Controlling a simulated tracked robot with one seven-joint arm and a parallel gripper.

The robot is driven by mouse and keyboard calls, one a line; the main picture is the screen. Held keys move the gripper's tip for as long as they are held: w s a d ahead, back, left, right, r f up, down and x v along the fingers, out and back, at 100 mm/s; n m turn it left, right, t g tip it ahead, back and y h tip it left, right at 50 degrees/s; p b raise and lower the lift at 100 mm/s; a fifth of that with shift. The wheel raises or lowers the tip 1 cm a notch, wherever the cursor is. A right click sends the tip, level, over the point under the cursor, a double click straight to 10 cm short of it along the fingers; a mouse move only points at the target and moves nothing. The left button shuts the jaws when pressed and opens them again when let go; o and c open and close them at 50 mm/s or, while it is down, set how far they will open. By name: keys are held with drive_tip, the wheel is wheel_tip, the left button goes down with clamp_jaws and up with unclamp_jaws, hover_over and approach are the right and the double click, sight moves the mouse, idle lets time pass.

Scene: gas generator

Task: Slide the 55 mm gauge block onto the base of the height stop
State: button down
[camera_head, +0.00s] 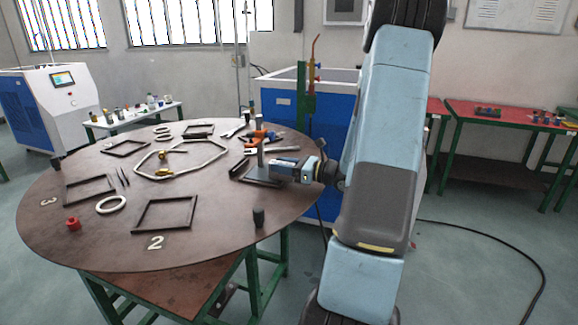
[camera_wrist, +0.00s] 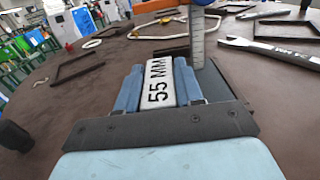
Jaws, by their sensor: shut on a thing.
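My gripper (camera_wrist: 158,72) is shut on the 55 mm gauge block (camera_wrist: 158,88), a pale bar marked "55 MM" lying between the two blue fingers in the wrist view. In the head view my gripper (camera_head: 279,163) is low over the right part of the round table. The height stop's upright post (camera_wrist: 197,42), with scale marks and a blue part at its top, stands just beyond the fingertips, slightly right. It also shows in the head view (camera_head: 261,153). A dark flat plate (camera_wrist: 216,84), seemingly its base, lies right of the fingers. Whether the block touches it is hidden.
The round brown table (camera_head: 110,215) carries dark square frames (camera_head: 165,214), a white ring (camera_head: 111,204) and a red part (camera_head: 72,223). A wrench (camera_wrist: 272,50) lies right of the post. A dark cylinder (camera_head: 258,217) stands near the front edge. The table's front middle is mostly clear.

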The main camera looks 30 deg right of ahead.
drive_tip(key=shift+x, duration=2.9)
drive_tip(key=shift+f, duration=0.25)
drive_tip(key=c, duration=0.6)
unclamp_jaws()
drive_tip(key=shift+c, duration=0.2)
drive_tip(key=shift+s, duration=0.1)
drive_tip(key=v, duration=1.3)
drive_tip(key=shift+s+d, duration=0.15)
drive_tip(key=shift+d, duration=0.15)
